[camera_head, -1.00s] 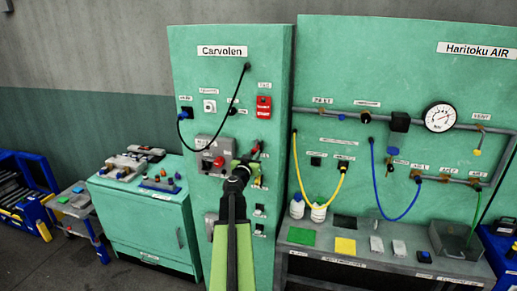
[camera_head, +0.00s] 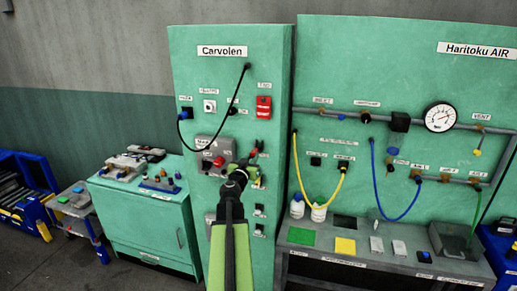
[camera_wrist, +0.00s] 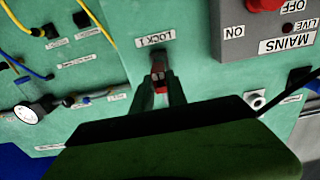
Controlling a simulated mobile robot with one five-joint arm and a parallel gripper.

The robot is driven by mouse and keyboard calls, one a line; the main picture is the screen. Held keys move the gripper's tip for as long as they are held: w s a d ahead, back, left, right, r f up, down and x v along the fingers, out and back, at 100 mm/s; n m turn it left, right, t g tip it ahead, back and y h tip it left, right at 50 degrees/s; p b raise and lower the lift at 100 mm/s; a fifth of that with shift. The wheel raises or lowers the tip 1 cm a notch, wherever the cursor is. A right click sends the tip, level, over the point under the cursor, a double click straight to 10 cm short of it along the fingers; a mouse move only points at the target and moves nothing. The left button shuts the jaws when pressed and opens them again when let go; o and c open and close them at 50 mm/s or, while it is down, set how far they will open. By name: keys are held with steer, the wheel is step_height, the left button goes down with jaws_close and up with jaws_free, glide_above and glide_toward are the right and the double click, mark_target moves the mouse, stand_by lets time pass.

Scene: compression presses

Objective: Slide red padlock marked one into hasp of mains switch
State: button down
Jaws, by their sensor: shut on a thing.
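My gripper (camera_wrist: 161,94) is shut on the red padlock (camera_wrist: 160,90), which shows as a small red patch between the fingers in the wrist view. The padlock is at the LOCK 1 label on the green panel, close to a small dark fitting. I cannot tell whether it still hangs there, and its number is not readable. The mains switch (camera_head: 218,160) has a red knob on a grey plate, left of my gripper. In the wrist view the mains plate (camera_wrist: 262,32) appears upside down at upper right. Its hasp is not clear.
A black cable (camera_head: 228,118) loops across the panel above the mains switch. A red tag box (camera_head: 264,107) is above my gripper. The Haritoku AIR panel (camera_head: 400,75) with hoses stands to the right, and a green cabinet (camera_head: 150,215) to the left.

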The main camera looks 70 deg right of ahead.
steer(key=shift+a, duration=0.7)
